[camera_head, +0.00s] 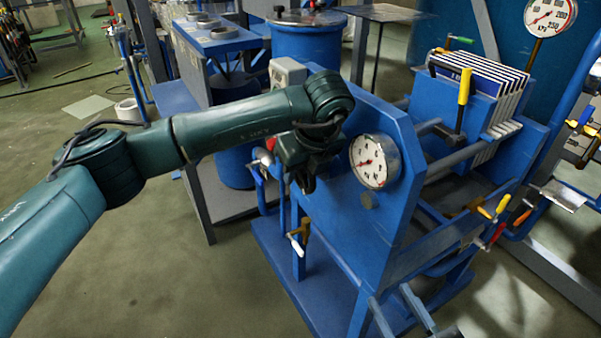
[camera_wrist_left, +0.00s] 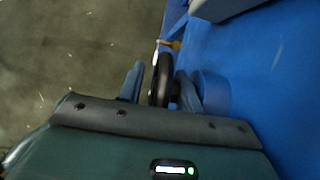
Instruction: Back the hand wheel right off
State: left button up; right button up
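The hand wheel (camera_wrist_left: 163,78) is a dark, rounded rim seen nearly edge-on in the left wrist view, beside the blue press plate. My left gripper (camera_wrist_left: 160,78) has its two fingers on either side of the rim. A narrow gap shows between the left finger and the rim; the right finger is close to it, and contact there is unclear. In the head view my left gripper (camera_head: 306,184) is at the press's end plate (camera_head: 345,225) and hides most of the wheel. My right gripper (camera_head: 387,293) shows two spread, empty fingers at the bottom edge.
A pressure gauge (camera_head: 375,161) sits on the end plate just right of my left gripper. A small valve with a white handle (camera_head: 297,244) is below it. White filter plates (camera_head: 490,85) stand farther back. Open floor (camera_head: 190,290) lies to the left.

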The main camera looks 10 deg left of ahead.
pick_arm(q)
jog(key=shift+f, duration=0.2)
grip_shut()
dwell(0.3)
jog(key=shift+w+r, duration=0.1)
jog(key=shift+a+g+h+p, duration=0.1)
jog(key=shift+g+h+p, duration=0.3)
jog(key=shift+g+p, duration=0.15)
jog(key=shift+g+h+p, duration=0.7)
jog(key=shift+g+p, duration=0.15)
jog(key=shift+g, duration=0.1)
jog(key=shift+g+h+p, duration=0.5)
jog(key=shift+g+p, duration=0.2)
jog(key=shift+p, duration=0.1)
jog(key=shift+f+g+h+p, duration=0.25)
jog(key=shift+g+h+p, duration=0.15)
jog(key=shift+g+p, duration=0.15)
pick_arm(e)
jog(key=shift+s+d+f+m+g+h, duration=0.1)
jog(key=shift+s+d+m+g+h, duration=0.1)
jog(key=shift+m+g+h, duration=0.3)
jog(key=shift+s+d+r+m+g+h, duration=0.15)
jog(key=shift+d+g+h, duration=0.1)
jog(key=shift+g, duration=0.45)
jog(key=shift+s+d+f+m+g+h, duration=0.15)
jog(key=shift+s+d+m+g+h, duration=0.15)
jog(key=shift+g, duration=0.3)
jog(key=shift+a, duration=0.1)
